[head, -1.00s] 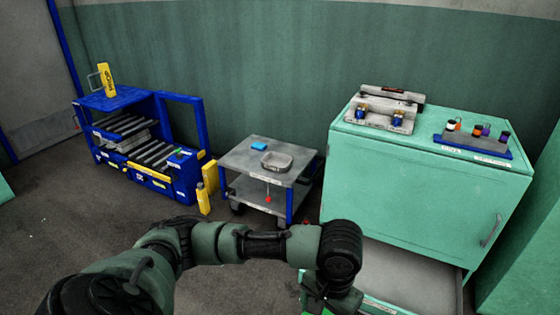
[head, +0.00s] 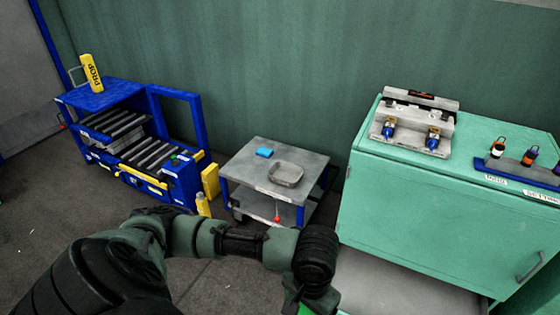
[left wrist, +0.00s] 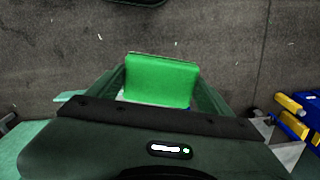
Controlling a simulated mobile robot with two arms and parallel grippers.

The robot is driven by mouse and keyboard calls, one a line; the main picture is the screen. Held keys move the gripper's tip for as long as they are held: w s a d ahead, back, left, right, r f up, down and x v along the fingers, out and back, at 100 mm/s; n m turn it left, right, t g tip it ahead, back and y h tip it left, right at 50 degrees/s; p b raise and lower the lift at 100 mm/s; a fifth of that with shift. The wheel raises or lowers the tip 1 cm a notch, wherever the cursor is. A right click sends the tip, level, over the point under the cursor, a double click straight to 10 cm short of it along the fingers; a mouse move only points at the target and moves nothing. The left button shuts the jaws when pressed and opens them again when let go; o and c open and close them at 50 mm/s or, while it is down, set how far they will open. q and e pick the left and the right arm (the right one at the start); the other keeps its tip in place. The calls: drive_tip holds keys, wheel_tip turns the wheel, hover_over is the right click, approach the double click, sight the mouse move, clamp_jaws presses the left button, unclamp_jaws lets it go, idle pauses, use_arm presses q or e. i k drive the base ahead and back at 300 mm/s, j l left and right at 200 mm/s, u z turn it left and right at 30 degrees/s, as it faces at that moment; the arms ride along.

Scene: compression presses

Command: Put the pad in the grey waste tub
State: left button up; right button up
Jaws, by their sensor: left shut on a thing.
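My left gripper (left wrist: 160,88) is shut on a green pad (left wrist: 162,80), which shows flat between its fingers in the left wrist view. In the head view my left arm reaches across the bottom, and only a bit of the green pad (head: 304,311) shows at the lower edge. A shallow grey tub (head: 286,174) sits on top of a low cart, beyond and apart from my left gripper. My right gripper is not in view.
The cart (head: 305,158) also bears a small blue block (head: 264,152). A blue press frame (head: 190,112) with rollers and a yellow prop (head: 91,72) stands left. A green cabinet (head: 430,215) stands right, with a grey fixture (head: 412,122) on top. Floor shows between.

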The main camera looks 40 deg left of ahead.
sight(286, 177)
drive_tip(key=i+j, duration=0.2)
drive_tip(key=j, duration=0.2)
drive_tip(key=i+j, duration=0.2)
drive_tip(key=j, duration=0.2)
drive_tip(key=i+j, duration=0.15)
drive_tip(key=j, duration=0.25)
drive_tip(key=i+j, duration=0.2)
drive_tip(key=j, duration=0.2)
drive_tip(key=i+j, duration=0.2)
drive_tip(key=j, duration=0.2)
drive_tip(key=i+j, duration=0.2)
drive_tip(key=j, duration=0.2)
drive_tip(key=i+j, duration=0.15)
drive_tip(key=j, duration=0.25)
drive_tip(key=i+j, duration=0.2)
drive_tip(key=j, duration=0.2)
